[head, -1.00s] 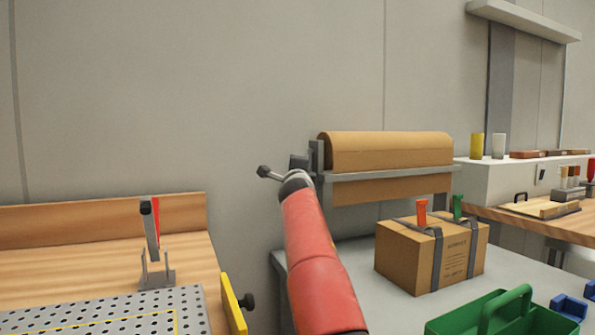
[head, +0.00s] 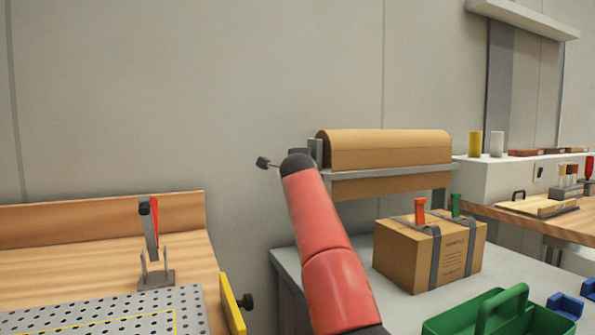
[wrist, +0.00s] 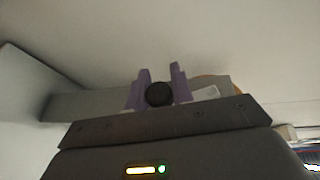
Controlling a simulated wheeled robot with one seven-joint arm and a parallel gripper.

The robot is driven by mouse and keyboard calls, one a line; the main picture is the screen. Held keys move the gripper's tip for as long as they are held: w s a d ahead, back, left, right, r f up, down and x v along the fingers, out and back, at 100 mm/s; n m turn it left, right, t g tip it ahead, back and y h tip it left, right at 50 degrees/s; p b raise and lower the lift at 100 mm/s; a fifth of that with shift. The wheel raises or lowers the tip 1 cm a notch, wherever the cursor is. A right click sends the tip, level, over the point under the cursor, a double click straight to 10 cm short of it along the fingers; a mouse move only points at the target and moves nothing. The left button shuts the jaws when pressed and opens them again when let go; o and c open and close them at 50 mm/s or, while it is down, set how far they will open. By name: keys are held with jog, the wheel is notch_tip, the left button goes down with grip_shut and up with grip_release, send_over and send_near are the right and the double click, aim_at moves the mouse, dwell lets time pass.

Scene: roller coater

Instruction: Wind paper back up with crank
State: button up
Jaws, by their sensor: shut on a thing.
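The brown paper roll (head: 390,147) sits in a grey wall-side holder, with a flap of paper (head: 385,188) hanging below the holder's front bar (head: 400,171). My red arm reaches up to the roll's left end and hides most of the crank and my gripper in the head view. A thin rod with a dark end (head: 263,163) sticks out left of my arm; I cannot tell whether it belongs to the crank. In the wrist view, the purple fingers of my gripper (wrist: 161,72) are shut on a dark round crank knob (wrist: 159,94).
A strapped cardboard box (head: 428,250) with orange and green handles on top stands on the grey table (head: 300,275) below the roll. A green caddy (head: 490,315) is in front. A wooden bench (head: 200,255) with a toggle clamp (head: 153,245) is at left.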

jog(key=shift+f, duration=0.1)
grip_shut()
jog(key=o, duration=1)
grip_release()
jog(key=shift+s, duration=0.1)
jog(key=shift+s+b, duration=0.35)
jog(key=shift+b, duration=0.2)
jog(key=s+b, duration=0.1)
jog(key=s, duration=0.1)
jog(key=s+b, duration=0.2)
jog(key=s+r+b, duration=0.1)
jog(key=s, duration=0.2)
jog(key=shift+c, duration=0.4)
